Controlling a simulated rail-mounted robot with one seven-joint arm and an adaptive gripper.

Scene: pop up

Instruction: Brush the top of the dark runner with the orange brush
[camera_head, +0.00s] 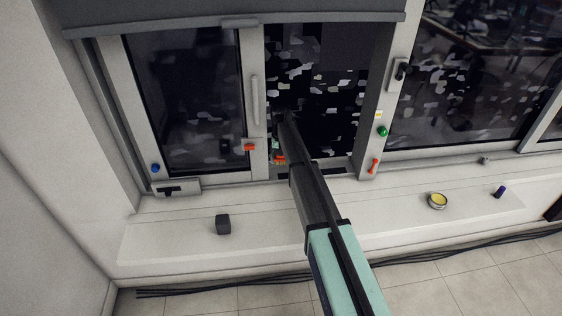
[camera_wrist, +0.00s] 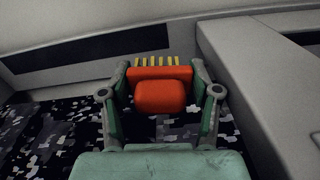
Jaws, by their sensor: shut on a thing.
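The orange brush (camera_wrist: 160,92) has a red-orange block body and a row of yellow bristles (camera_wrist: 156,60) pointing away from my palm. My gripper (camera_wrist: 160,88) is shut on its body, one finger on each side. A long dark strip (camera_wrist: 80,48), which looks like the dark runner, lies along the pale frame beyond the bristles. The bristle tips show close to it; I cannot tell whether they touch. In the head view, the orange brush (camera_head: 280,160) shows at the open window section, partly hidden by my arm.
A window sash (camera_head: 249,100) stands left of the opening, and a frame post (camera_head: 381,100) right of it. The sill (camera_head: 170,240) holds a dark cube (camera_head: 223,224), a yellow-filled tin (camera_head: 437,201) and a dark purple cylinder (camera_head: 500,192). Cables (camera_head: 220,286) run below.

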